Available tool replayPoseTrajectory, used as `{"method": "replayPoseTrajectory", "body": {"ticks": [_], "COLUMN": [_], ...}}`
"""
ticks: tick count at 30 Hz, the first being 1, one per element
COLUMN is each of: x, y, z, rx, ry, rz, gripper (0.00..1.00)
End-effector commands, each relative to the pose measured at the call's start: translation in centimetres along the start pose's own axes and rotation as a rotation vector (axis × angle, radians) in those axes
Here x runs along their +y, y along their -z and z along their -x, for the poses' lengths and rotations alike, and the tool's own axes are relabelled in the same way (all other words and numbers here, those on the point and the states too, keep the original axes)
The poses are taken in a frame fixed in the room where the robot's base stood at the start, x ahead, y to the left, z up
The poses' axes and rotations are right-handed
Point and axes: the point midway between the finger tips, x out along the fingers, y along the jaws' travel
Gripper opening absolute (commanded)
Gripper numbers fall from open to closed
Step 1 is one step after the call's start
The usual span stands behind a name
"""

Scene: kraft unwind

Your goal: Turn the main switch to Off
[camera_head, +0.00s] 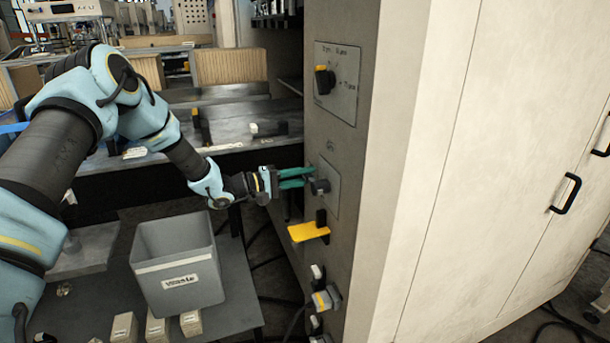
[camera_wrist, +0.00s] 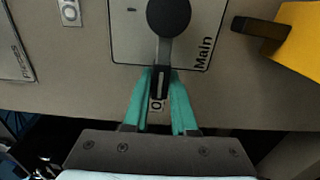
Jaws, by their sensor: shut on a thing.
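The main switch (camera_wrist: 168,18) is a black round knob with a lever, on a grey plate (camera_wrist: 125,40) lettered "Main" in the wrist view. Its lever points down the picture, toward my gripper, and a small white mark lies by the lever's tip. In the head view the switch (camera_head: 320,186) is on the narrow side of the beige cabinet. My gripper (camera_wrist: 163,88) has teal fingers, one on each side of the lever, and is shut on it. The gripper (camera_head: 297,178) also shows in the head view, reaching the switch from the left. The fingers partly hide the lever's end.
A yellow-and-black handle (camera_head: 310,231) sticks out just below the switch. Another rotary selector (camera_head: 325,80) is above it, and further knobs (camera_head: 325,299) are lower down. A grey bin (camera_head: 178,265) stands on the low table at left. Dark benches lie behind my arm.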

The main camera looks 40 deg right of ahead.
Motion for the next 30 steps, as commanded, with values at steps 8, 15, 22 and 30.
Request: {"method": "replayPoseTrajectory", "body": {"ticks": [8,15,22,30], "x": [-0.25,-0.25,-0.15,-0.24], "y": [0.02,0.01,-0.01,0.07], "z": [0.09,0.08,0.04,0.85], "rx": [0.002,0.002,0.001,0.002], "ry": [0.003,0.003,0.002,0.001], "rz": [0.009,0.008,0.006,0.005], "gripper": [0.0,0.4,0.55,0.55]}}
